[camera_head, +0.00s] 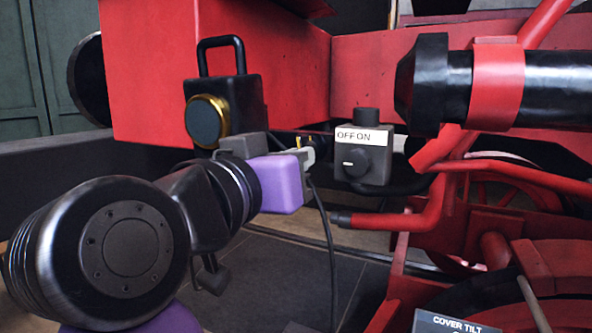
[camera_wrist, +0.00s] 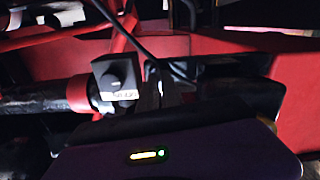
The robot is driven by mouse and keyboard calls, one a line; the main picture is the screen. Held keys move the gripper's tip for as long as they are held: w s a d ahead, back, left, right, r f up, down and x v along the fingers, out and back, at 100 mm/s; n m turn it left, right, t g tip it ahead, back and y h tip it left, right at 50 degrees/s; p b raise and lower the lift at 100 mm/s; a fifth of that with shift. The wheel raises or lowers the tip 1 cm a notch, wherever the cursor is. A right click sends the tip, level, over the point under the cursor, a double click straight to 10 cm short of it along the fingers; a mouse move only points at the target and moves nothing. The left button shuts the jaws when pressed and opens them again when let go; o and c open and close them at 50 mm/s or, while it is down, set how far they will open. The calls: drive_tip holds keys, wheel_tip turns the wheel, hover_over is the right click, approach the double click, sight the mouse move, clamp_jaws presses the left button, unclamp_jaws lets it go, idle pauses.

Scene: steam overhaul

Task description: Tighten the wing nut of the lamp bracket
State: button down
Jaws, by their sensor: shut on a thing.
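The lamp (camera_head: 236,95), black with a brass ring and a top handle, stands in front of the red box at upper centre-left. I cannot clearly make out its bracket or a wing nut. My gripper (camera_head: 292,152) is just right of and below the lamp, shut on a small pale grey piece (camera_head: 308,156) that looks like a plug, with brass-coloured prongs and a dark cable. The fingers partly hide it. In the wrist view my gripper (camera_wrist: 162,94) shows the pale piece (camera_wrist: 152,72) at its dark fingertips.
A dark switch box (camera_head: 362,155) labelled OFF ON stands right of my gripper; it shows inverted in the wrist view (camera_wrist: 116,78). The cable (camera_head: 328,235) hangs below. Red pipes (camera_head: 410,215) and a black cylinder (camera_head: 560,88) crowd the right. A COVER TILT plate (camera_head: 455,322) is at lower right.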

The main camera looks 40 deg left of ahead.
drive_tip(key=shift+a+f+m+b, duration=0.1)
drive_tip(key=shift+f+m+b, duration=0.2)
drive_tip(key=shift+m, duration=0.5)
drive_tip(key=shift+r, duration=0.15)
drive_tip(key=c, duration=1.6)
unclamp_jaws()
drive_tip(key=shift+r, duration=0.1)
drive_tip(key=shift+o, duration=0.2)
drive_tip(key=shift+s, duration=0.1)
drive_tip(key=b+v, duration=0.1)
drive_tip(key=v, duration=0.6)
drive_tip(key=shift+s+b, duration=0.35)
drive_tip(key=shift+d, duration=0.25)
